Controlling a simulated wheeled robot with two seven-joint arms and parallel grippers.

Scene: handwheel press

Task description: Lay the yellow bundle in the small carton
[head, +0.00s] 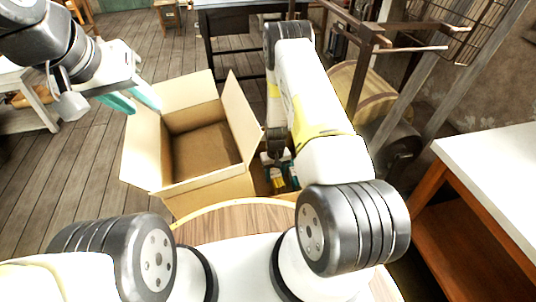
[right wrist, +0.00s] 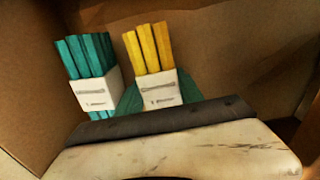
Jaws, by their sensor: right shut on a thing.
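The yellow bundle (right wrist: 150,58), sticks in a white printed band, is between the teal fingers of my right gripper (right wrist: 157,97), which is shut on it. A teal bundle (right wrist: 88,66) in a similar white band stands just left of it. Brown cardboard walls (right wrist: 220,45) surround both in the right wrist view. In the head view my right arm hides most of this spot; a bit of yellow (head: 277,180) shows below it. The small carton is mostly hidden there. My left gripper (head: 132,99) is open and empty, over the left side of a large open carton (head: 143,155).
The large carton's flaps stand up and its inside looks empty. A round wooden surface (head: 215,222) lies close in front of me. A white-topped table (head: 500,175) stands at right. A wooden frame (head: 370,50) and barrel-like drum (head: 350,90) stand behind my right arm.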

